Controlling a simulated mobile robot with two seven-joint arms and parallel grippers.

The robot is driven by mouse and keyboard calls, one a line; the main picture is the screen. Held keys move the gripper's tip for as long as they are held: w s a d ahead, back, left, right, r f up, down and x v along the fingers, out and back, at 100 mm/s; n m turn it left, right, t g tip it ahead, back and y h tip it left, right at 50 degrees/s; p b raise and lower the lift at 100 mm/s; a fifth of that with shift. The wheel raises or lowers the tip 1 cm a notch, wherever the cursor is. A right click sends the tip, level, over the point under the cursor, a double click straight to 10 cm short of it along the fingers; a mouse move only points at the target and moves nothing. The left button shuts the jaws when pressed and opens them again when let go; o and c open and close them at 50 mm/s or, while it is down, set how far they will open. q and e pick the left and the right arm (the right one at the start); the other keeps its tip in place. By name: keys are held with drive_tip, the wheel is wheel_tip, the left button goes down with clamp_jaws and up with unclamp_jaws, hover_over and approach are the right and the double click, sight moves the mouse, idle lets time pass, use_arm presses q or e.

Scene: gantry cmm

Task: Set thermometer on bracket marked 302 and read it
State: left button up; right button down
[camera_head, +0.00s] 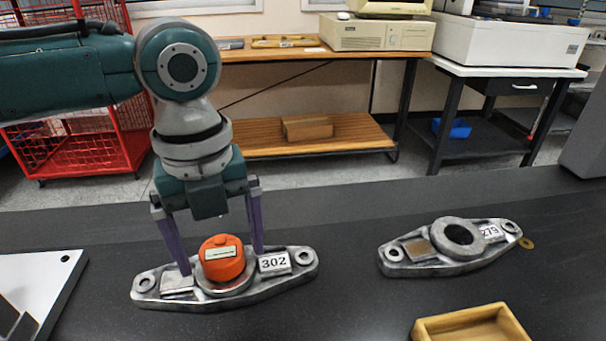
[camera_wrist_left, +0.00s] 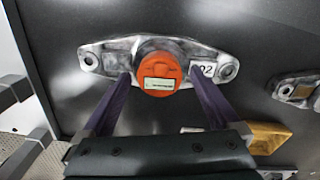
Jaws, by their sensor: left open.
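The orange thermometer (camera_head: 221,258), with a small display strip on its side, sits upright in the central ring of the metal bracket marked 302 (camera_head: 300,258). In the left wrist view the thermometer (camera_wrist_left: 160,68) covers the middle of the bracket (camera_wrist_left: 92,58), and part of the number shows. My left gripper (camera_head: 222,258) is open, its two purple fingers reaching down on either side of the thermometer with gaps between. It also shows in the left wrist view (camera_wrist_left: 160,82). My right gripper is in neither view.
A second metal bracket marked 279 (camera_head: 430,262) with an empty ring lies to the right, a small brass disc (camera_head: 526,243) at its end. A wooden tray (camera_head: 472,312) is at the front right. A white-topped plate (camera_head: 35,285) is at the left edge. Dark table between is clear.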

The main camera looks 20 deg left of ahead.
sight(221, 250)
use_arm(q)
wheel_tip(221, 250, up, 12)
drive_tip(key=p, duration=0.4)
drive_tip(key=s+d+f+n+t+h, duration=0.1)
drive_tip(key=s+d+f+n+h, duration=0.1)
drive_tip(key=s+d+f+n, duration=0.25)
drive_tip(key=s+d+f+n+t+h, duration=0.1)
drive_tip(key=s+d+f+n, duration=0.15)
drive_tip(key=d+n, duration=0.4)
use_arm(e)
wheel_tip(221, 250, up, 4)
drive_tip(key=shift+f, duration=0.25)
use_arm(q)
drive_tip(key=s+a+n+t+y, duration=0.1)
drive_tip(key=s+a+n+y, duration=0.1)
drive_tip(key=s+a+n, duration=0.6)
drive_tip(key=n, duration=0.6)
drive_tip(key=shift+s+f+t+y, duration=0.3)
drive_tip(key=shift+s+f+y, duration=0.05)
drive_tip(key=shift+s+y, duration=0.05)
wheel_tip(221, 250, up, 59)
drive_tip(key=p, duration=5.9)
drive_tip(key=shift+r, duration=0.2)
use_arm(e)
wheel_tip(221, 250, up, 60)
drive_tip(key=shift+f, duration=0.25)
